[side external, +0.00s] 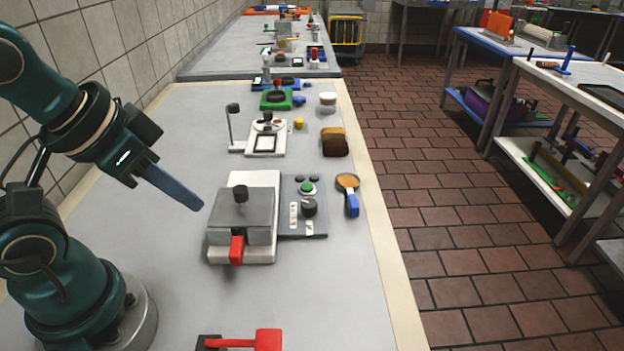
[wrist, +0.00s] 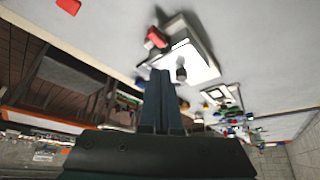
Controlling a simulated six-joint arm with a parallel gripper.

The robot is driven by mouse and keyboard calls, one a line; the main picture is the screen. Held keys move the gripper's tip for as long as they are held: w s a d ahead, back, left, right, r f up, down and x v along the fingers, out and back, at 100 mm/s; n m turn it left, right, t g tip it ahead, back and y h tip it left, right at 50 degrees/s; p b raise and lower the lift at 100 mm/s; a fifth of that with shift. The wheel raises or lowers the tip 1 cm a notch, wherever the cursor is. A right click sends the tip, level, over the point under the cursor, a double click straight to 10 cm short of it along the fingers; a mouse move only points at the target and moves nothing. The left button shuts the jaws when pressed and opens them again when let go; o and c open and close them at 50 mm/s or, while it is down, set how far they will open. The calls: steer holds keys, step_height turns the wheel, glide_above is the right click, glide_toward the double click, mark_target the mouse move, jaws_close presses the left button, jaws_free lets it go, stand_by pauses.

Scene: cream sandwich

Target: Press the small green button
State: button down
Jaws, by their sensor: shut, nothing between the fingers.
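The small green button (side external: 307,188) sits near the top of a dark grey control panel (side external: 318,228), between two small dark knobs. A larger black knob (side external: 309,207) and pale switches are below it. My gripper (side external: 197,203) is shut and empty, in the air left of the grey press-like machine that stands beside the panel. The button is to the right of the gripper, past that machine. In the wrist view the closed fingers (wrist: 161,76) point toward the machine, and the button cannot be made out.
The grey machine (side external: 240,232) has a black knob on top and a red front handle (side external: 236,250). A paddle with a blue handle (side external: 349,193) lies right of the panel. Bread (side external: 335,143) and a white device (side external: 266,140) are behind. A red-handled item (side external: 266,341) is in front.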

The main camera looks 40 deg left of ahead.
steer(key=shift+w, duration=0.1)
stand_by(0.7)
steer(key=w+d+r+n+t+h, duration=0.1)
steer(key=w+r+n+t, duration=0.25)
steer(key=w+r, duration=0.45)
steer(key=w+d+r+n+t+h, duration=0.1)
steer(key=w+r+n+t, duration=0.25)
steer(key=w+r, duration=0.45)
steer(key=n+g+y, duration=0.4)
steer(key=n+y, duration=0.2)
steer(key=n, duration=0.2)
glide_above(307, 188)
step_height(307, 188, down, 19)
steer(key=shift+s+d+f+m, duration=0.15)
steer(key=shift+s+d+m, duration=0.05)
steer(key=shift+s+m, duration=0.1)
steer(key=shift+f, duration=4.4)
